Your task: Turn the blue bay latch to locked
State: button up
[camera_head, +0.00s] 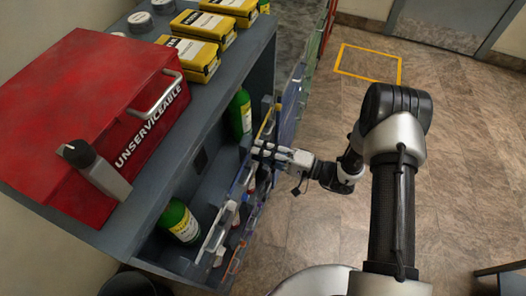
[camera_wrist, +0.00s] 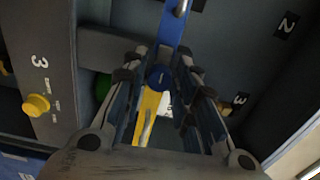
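A blue latch bar (camera_wrist: 172,28) with a round pivot (camera_wrist: 160,77) shows in the upper middle of the wrist view, with a shiny metal handle at its top edge. My gripper (camera_wrist: 158,62) is open, its two fingers on either side of the bar and pivot. I cannot tell whether a finger touches the latch. In the head view my gripper (camera_head: 258,150) is at the open side of the grey cabinet (camera_head: 215,98). The latch itself cannot be made out there.
A yellow part (camera_wrist: 148,112) shows between my fingers, and a yellow knob (camera_wrist: 37,105) beside a "3" label at left. Green bottles (camera_head: 180,222) stand inside the cabinet. A red box (camera_head: 95,95) and yellow boxes (camera_head: 190,55) sit on top.

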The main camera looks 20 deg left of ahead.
jog(key=shift+o, duration=1.3)
jog(key=shift+d, duration=0.1)
jog(key=s+d, duration=0.1)
jog(key=d, duration=1)
jog(key=shift+d, duration=0.4)
